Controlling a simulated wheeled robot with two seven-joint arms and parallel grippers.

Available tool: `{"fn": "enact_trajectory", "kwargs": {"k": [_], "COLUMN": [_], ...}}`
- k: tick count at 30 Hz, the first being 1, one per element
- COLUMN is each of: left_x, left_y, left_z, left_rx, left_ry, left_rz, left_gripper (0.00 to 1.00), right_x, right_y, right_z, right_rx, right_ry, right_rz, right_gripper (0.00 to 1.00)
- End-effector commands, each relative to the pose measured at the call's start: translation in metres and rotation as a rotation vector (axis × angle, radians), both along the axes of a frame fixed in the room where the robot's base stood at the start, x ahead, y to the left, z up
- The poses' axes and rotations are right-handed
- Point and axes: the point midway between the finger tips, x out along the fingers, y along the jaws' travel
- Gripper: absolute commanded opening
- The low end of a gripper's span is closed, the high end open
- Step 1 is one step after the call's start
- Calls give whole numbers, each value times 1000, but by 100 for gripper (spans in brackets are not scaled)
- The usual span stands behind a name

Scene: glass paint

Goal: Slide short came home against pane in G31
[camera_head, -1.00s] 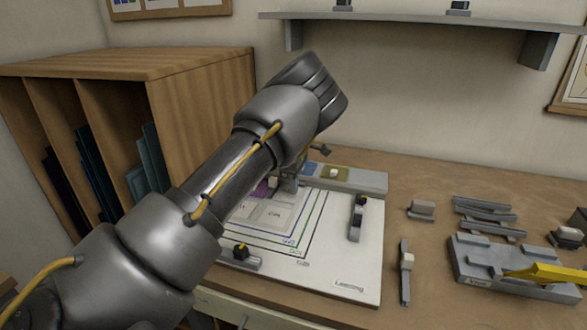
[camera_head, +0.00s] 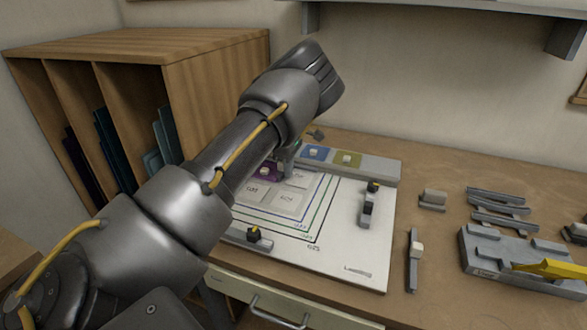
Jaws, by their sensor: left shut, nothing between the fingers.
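A white leading board (camera_head: 362,235) lies on the table with nested coloured outlines and printed labels. Pale panes (camera_head: 287,202) lie in its inner area, with a purple piece (camera_head: 262,173) behind, partly covered by my arm. My left gripper (camera_head: 284,166) is at the back of this area beside the purple piece, shut and empty; my arm hides much of it. A short grey bar with a pale knob (camera_head: 414,260) lies on the table right of the board. I cannot tell whether it is the short came, nor read G31. My right gripper is not in view.
Dark-knobbed stops sit at the board's right (camera_head: 369,203) and front (camera_head: 253,235). A grey rail with blue and olive squares (camera_head: 375,167) runs behind. Grey strips (camera_head: 497,197) and a grey block (camera_head: 487,258) with a yellow tool (camera_head: 552,268) lie right. A wooden rack (camera_head: 215,95) stands left.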

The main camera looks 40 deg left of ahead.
Motion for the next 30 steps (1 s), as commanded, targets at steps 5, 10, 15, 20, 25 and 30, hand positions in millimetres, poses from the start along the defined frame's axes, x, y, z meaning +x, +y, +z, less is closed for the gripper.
{"fn": "enact_trajectory", "kwargs": {"k": [5, 10, 15, 20, 25, 30], "left_x": [0, 1, 2, 1, 1, 1], "left_y": [0, 0, 0, 0, 1, 0], "left_z": [0, 3, 26, 59, 89, 105], "left_rx": [0, 1, 1, 2, 0, -1], "left_ry": [-1, -2, -5, -5, -3, -1], "left_rz": [-1, -1, -2, -3, -1, -1], "left_gripper": [0, 0, 0, 0, 0, 0], "right_x": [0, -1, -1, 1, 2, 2], "right_y": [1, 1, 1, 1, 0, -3], "right_z": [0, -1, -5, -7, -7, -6], "right_rx": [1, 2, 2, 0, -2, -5], "right_ry": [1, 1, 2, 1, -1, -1], "right_rz": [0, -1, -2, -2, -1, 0], "right_gripper": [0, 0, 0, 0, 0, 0]}}
